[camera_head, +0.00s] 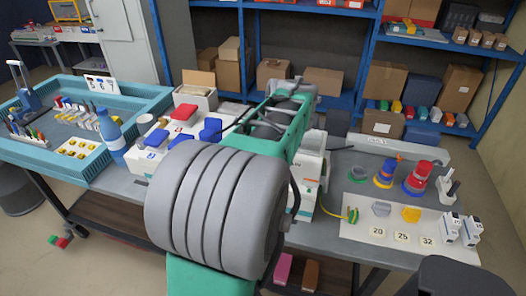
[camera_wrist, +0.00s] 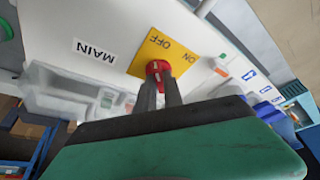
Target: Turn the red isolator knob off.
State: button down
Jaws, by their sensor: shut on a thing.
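The red isolator knob (camera_wrist: 157,68) sits on a yellow plate (camera_wrist: 150,50) marked OFF and ON, in the wrist view. The plate is on a white box face (camera_wrist: 120,20) with a MAIN label (camera_wrist: 95,50) beside it. My gripper (camera_wrist: 158,82) has its two dark fingers closed on the knob. The fingers cover part of the knob, so I cannot tell which mark it points to. In the head view, my arm hides the knob and my fingertips. Part of a white box (camera_head: 307,170) shows just right of my arm.
A grey table holds a teal tray (camera_head: 75,178) and blue bottle (camera_head: 110,132) at left. Red and blue boxes stand near the middle. Stacked coloured rings (camera_head: 416,180) and a white numbered board (camera_head: 385,232) lie at right. Blue shelves (camera_head: 350,100) with cartons stand behind.

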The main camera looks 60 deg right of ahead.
dwell(0.3)
jog(key=c, duration=1.5)
grip_release()
jog(key=shift+o, duration=0.2)
jog(key=shift+r, duration=0.1)
jog(key=v, duration=0.7)
jog(key=shift+r+p, duration=0.3)
jog(key=shift+a, duration=0.15)
